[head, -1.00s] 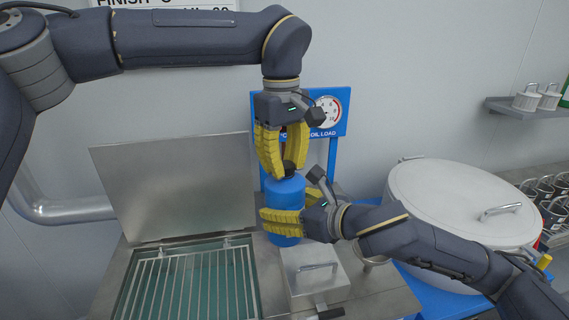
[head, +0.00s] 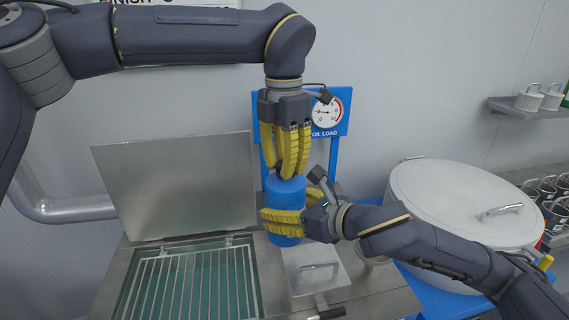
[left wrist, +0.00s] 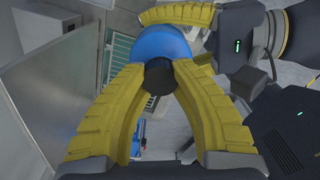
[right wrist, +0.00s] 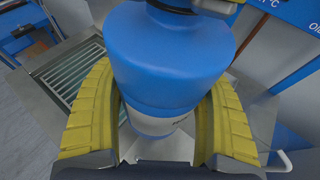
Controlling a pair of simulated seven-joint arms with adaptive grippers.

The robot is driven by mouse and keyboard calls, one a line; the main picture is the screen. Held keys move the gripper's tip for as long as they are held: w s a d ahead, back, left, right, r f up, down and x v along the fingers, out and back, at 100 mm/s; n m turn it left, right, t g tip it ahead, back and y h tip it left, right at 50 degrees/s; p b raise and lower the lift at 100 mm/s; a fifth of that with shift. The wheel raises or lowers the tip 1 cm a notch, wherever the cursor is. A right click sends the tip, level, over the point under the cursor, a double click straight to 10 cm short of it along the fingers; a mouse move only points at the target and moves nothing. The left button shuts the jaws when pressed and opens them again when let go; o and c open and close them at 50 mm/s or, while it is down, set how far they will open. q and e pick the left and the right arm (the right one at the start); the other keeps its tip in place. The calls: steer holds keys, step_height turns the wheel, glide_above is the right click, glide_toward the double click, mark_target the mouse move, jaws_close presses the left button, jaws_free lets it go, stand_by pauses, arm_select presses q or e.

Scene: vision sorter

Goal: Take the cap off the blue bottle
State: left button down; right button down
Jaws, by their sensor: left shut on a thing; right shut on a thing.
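The blue bottle (head: 285,190) is upright in the head view, above the metal counter. My right gripper (head: 283,222) is shut around its body from the right; the bottle fills the right wrist view (right wrist: 170,60) between the yellow fingers. My left gripper (head: 288,170) points straight down over the bottle's top. In the left wrist view its fingers close on the dark cap (left wrist: 158,78), which sits at the bottle's neck. I cannot tell whether the cap is loose.
A fryer-like basin with a wire rack (head: 190,285) and raised metal lid (head: 180,185) is at the left. A small lidded metal box (head: 318,272) is in front of the bottle. A gauge panel (head: 330,113) stands behind. A large white lidded drum (head: 450,200) is at the right.

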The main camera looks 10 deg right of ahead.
arm_select(q)
steer(key=n, duration=0.7)
steer(key=shift+n, duration=0.3)
arm_select(e)
steer(key=shift+r, duration=0.1)
arm_select(q)
steer(key=n, duration=0.6)
steer(key=shift+s+d, duration=0.1)
steer(key=n, duration=0.6)
steer(key=shift+d, duration=0.15)
steer(key=n, duration=0.6)
steer(key=shift+d+r, duration=0.1)
steer(key=shift+r, duration=0.2)
steer(key=shift+r, duration=0.75)
steer(key=shift+r, duration=0.25)
